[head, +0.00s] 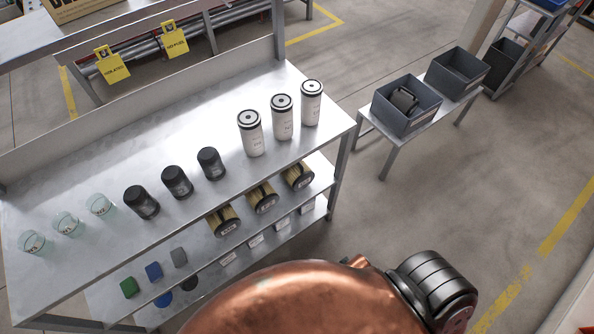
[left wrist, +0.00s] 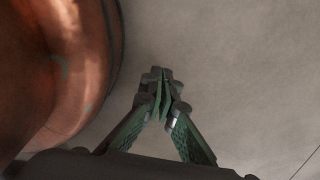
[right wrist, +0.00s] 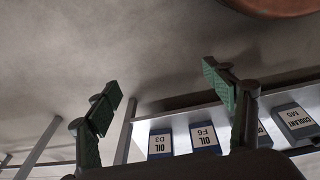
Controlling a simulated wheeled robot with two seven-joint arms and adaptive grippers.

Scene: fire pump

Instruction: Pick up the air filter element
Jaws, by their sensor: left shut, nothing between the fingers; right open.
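Neither gripper shows in the head view. In the left wrist view my left gripper (left wrist: 160,88) is shut and empty over bare floor, beside my copper body. In the right wrist view my right gripper (right wrist: 165,88) is open and empty, with no filter element between its fingers.
White canisters (head: 282,118), black canisters (head: 177,182) and glass jars (head: 67,224) stand on the metal bench top (head: 150,130). Grey bins (head: 407,105) sit on a side table. Labelled oil containers (right wrist: 204,139) are near my right gripper. Floor at right is clear.

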